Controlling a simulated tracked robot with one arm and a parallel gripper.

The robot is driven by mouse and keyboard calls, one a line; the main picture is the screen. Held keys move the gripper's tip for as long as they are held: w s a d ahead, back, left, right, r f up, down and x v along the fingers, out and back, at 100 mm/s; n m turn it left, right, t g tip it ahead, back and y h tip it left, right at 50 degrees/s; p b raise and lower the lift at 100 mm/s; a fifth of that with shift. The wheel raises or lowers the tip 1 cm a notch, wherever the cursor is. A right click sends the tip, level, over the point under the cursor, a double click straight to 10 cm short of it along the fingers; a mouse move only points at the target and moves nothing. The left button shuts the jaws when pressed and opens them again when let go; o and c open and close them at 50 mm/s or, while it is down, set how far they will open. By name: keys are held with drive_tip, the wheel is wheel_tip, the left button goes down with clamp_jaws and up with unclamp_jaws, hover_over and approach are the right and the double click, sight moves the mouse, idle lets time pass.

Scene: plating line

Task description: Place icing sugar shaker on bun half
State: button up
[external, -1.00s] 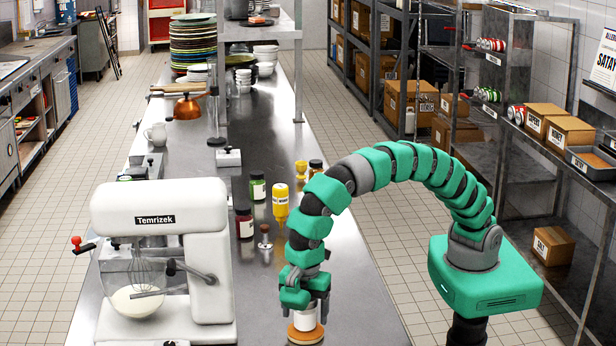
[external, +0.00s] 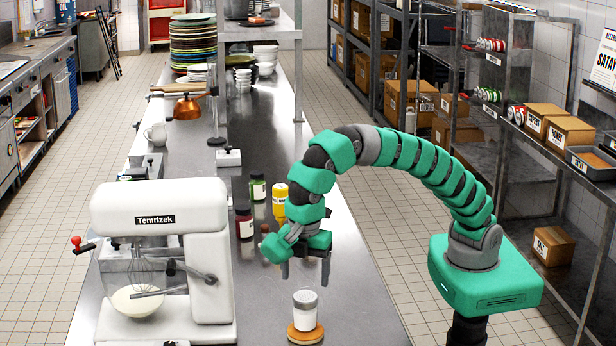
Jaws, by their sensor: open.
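The icing sugar shaker (external: 305,311), a small white jar with a grey top, stands upright on the flat, round, orange-brown bun half (external: 305,334) at the front of the steel counter. My gripper (external: 304,283) is above and slightly behind the shaker in the picture. Its two dark fingers point down, spread apart and empty. A gap shows between the fingertips and the shaker top.
A white stand mixer (external: 165,255) with a glass bowl stands to the left. Behind my gripper are a dark red jar (external: 244,223), a green-labelled jar (external: 257,188) and a yellow bottle (external: 279,198). The counter right of the bun half is clear.

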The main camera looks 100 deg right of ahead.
drive_tip(key=w+d+r+m+t+y, duration=0.1)
drive_tip(key=d+r+m+t, duration=0.25)
drive_tip(key=d+r, duration=0.7)
drive_tip(key=d+r+m+t+y, duration=0.1)
drive_tip(key=d+r+m+t, duration=0.2)
drive_tip(key=d+r+t, duration=0.75)
drive_tip(key=s+d+r+m, duration=0.2)
drive_tip(key=s+d+r, duration=0.2)
drive_tip(key=r, duration=0.3)
drive_tip(key=s+d+r+m+t+h, duration=0.1)
drive_tip(key=s+d+r+m, duration=0.1)
drive_tip(key=s+d+r, duration=0.2)
drive_tip(key=s+d+r+m+h, duration=0.1)
drive_tip(key=s+d+r, duration=0.3)
drive_tip(key=r, duration=0.6)
drive_tip(key=shift+s+d+r+m, duration=0.15)
drive_tip(key=shift+s+d+m, duration=0.05)
drive_tip(key=shift+s+m, duration=0.4)
